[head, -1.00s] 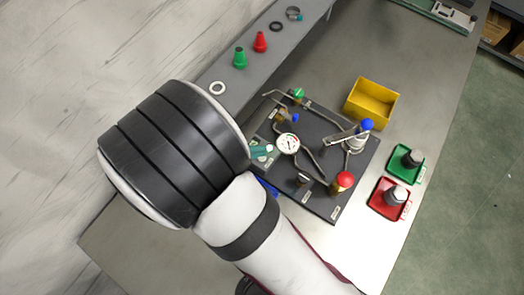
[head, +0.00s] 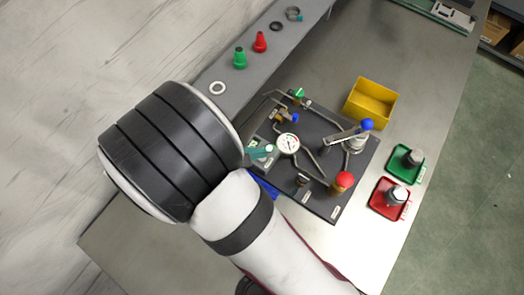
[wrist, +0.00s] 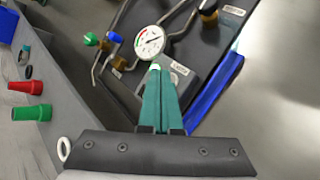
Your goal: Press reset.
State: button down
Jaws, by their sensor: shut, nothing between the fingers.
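The dark board (head: 318,203) carries a round gauge (head: 288,144), pipes and valves. A small pale, greenish round button (head: 269,149) sits on a grey plate left of the gauge; it also shows in the wrist view (wrist: 155,66). I cannot read a reset label on it. My gripper (head: 262,153), with teal fingers, is shut and empty. In the wrist view its fingertips (wrist: 158,75) are right at the button, partly covering its surroundings. I cannot tell whether they touch it or whether it is pressed in.
A red knob (head: 345,179), a blue-tipped lever (head: 367,125) and a green knob (head: 299,93) stand on the board. A yellow bin (head: 371,103), green tray (head: 406,164) and red tray (head: 389,198) lie to the right. Red and green cones stand on the shelf (head: 222,101).

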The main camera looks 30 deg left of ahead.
jog(key=shift+f, duration=0.4)
dwell(0.5)
jog(key=shift+r, duration=0.85)
notch_tip(320, 180, up, 5)
dwell(0.5)
dwell(0.6)
